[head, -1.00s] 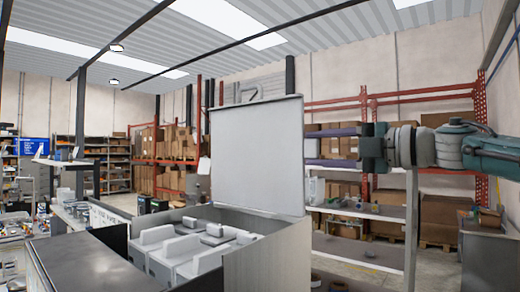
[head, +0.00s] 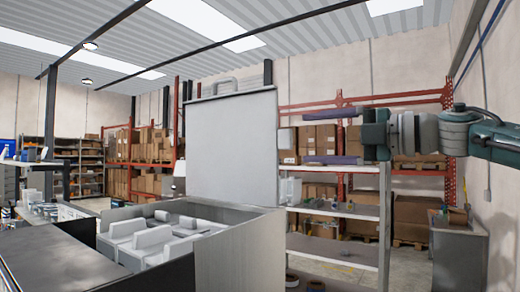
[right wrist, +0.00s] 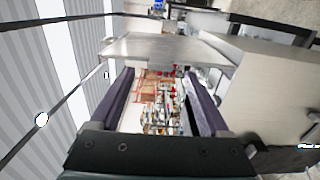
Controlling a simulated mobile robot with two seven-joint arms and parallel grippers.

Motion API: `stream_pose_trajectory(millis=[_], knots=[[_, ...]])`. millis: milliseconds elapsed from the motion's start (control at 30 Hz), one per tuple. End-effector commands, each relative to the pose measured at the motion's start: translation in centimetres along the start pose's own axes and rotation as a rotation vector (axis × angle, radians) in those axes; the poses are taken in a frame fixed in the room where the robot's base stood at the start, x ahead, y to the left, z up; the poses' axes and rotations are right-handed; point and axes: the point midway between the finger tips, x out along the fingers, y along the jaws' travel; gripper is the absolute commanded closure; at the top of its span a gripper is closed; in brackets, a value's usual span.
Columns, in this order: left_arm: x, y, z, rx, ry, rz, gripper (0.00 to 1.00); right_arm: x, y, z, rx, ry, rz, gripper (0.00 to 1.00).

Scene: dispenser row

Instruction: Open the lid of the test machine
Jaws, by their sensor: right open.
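The test machine is a grey-walled box (head: 240,250) at centre left in the head view, with white block-shaped parts (head: 140,244) inside. Its lid (head: 235,135) is a flat pale grey panel standing upright above the box, with a bar handle (head: 218,86) at its top edge. My right gripper (head: 318,138) is to the right of the lid in the head view, open and empty, its purple fingers pointing left. In the right wrist view, a grey panel (right wrist: 165,46), probably the lid, lies beyond the open fingers (right wrist: 163,90). My left gripper is not in view.
A dark counter top (head: 50,255) adjoins the box at the lower left. A white-shelved rack (head: 335,210) stands behind at right, before red racking with cartons (head: 320,140). A grey cabinet (head: 460,250) stands at the far right.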

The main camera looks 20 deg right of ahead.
Motion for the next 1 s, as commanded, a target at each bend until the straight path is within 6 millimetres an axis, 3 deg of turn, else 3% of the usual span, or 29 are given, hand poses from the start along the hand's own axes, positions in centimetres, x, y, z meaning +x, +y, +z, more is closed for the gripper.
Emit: stream_pose_trajectory(millis=[33, 100, 333, 867, 1000], knots=[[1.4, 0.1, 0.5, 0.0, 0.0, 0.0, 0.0, -1.1, -0.9, 0.0, -0.004, -0.001, -0.003, 0.2], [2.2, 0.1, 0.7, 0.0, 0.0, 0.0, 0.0, -2.3, -0.8, 0.1, -0.005, -0.002, -0.002, 0.2], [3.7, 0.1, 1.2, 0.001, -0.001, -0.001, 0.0, -4.9, -0.3, 0.0, 0.0, 0.0, 0.0, 0.2], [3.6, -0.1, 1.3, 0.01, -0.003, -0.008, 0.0, -5.2, 0.0, -0.1, 0.001, 0.001, 0.0, 0.2], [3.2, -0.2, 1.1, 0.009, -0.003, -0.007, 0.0, -4.2, -0.1, -0.8, 0.022, 0.004, 0.029, 0.2]])
